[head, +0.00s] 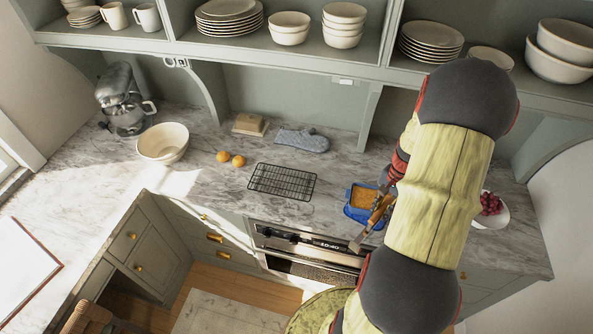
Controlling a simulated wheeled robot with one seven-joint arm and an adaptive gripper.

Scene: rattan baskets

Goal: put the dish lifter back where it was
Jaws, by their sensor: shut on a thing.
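My gripper (387,192) is at the right part of the counter, partly hidden by my yellow and grey arm. It is shut on the dish lifter (374,216), a brown tool with a paler lower end that slants down and left towards the counter's front edge. The lifter crosses in front of the right side of a blue baking dish (351,212) with golden-brown contents. Whether it touches the dish or the counter I cannot tell. The exact grip is too small to see.
A black wire rack (283,181) lies left of the dish. Two oranges (231,159), a cream bowl (163,142), a mixer (123,100), a blue mitt (302,139) and a bowl of red fruit (490,212) stand on the counter. Shelves with dishes overhang the back.

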